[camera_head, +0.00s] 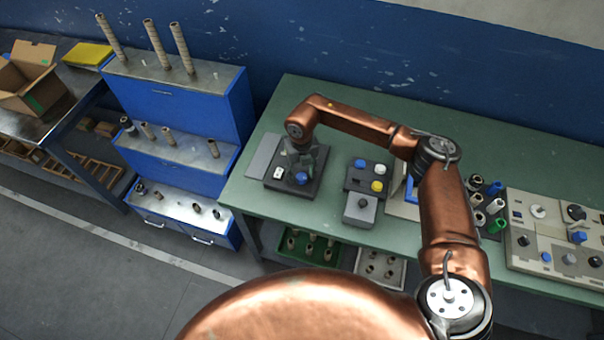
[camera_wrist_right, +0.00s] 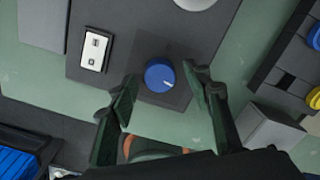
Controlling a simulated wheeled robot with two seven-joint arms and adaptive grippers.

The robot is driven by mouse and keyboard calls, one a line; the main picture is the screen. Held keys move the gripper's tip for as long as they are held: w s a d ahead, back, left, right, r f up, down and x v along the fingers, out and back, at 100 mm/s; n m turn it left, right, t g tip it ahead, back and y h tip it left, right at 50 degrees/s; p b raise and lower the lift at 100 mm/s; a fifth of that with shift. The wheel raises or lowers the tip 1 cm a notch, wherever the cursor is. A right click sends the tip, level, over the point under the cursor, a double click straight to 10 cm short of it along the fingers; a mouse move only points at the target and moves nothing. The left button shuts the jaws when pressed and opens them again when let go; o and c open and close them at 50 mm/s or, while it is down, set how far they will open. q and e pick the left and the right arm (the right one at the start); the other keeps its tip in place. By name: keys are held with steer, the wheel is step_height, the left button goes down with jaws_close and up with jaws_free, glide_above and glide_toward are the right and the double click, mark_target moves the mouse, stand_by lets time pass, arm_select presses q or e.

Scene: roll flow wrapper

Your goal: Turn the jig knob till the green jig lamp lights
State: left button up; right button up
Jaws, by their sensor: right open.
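The jig (camera_head: 305,190) is a dark box on the green table, under my right gripper. Its blue knob (camera_head: 301,178) also shows in the wrist view (camera_wrist_right: 160,75), with a pale pointer line toward the lower right. My right gripper (camera_wrist_right: 159,74) is open above the jig, with one finger on each side of the knob. I cannot tell whether the fingers touch it. A white switch plate (camera_wrist_right: 95,50) is left of the knob. A pale round part (camera_wrist_right: 195,2) is cut off at the top edge; I see no lit green lamp. My left gripper is not in view.
A button box (camera_head: 367,176) with blue, white and yellow buttons stands right of the jig, with a grey box (camera_head: 360,210) before it. Farther right are coloured tubes (camera_head: 494,206) and a control panel (camera_head: 560,235). A blue stepped rack (camera_head: 180,110) stands left of the table.

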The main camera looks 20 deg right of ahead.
mark_target(301, 176)
step_height(301, 176, up, 12)
stand_by(0.4)
stand_by(0.4)
